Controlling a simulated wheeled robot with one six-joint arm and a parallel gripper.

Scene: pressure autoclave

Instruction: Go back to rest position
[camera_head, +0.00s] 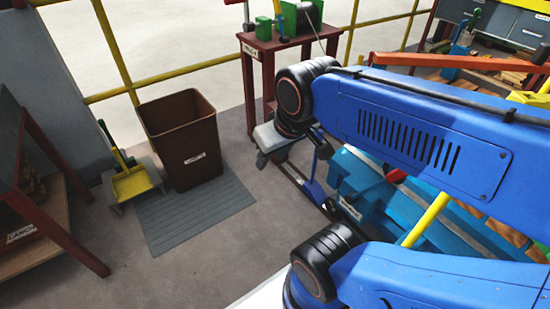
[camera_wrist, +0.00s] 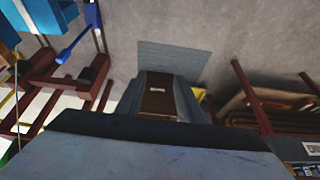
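My gripper (camera_head: 270,141) shows in the head view as a grey shape below the dark wrist joint, in front of the red stand. My blue arm is bent and fills the right side of that view. In the wrist view my gripper (camera_wrist: 160,80) has two grey-blue fingers apart, with the brown bin visible between them. Nothing shows held between the fingers. A large grey-blue surface with a dark edge covers the bottom of the wrist view.
A brown bin (camera_head: 184,142) stands by a grey mat (camera_head: 195,215), beside a yellow dustpan (camera_head: 133,184). A red stand (camera_head: 262,45) carries green equipment behind my wrist. A blue structure (camera_head: 360,178) lies under my arm. A dark red-legged table (camera_head: 55,205) is left. Floor between is clear.

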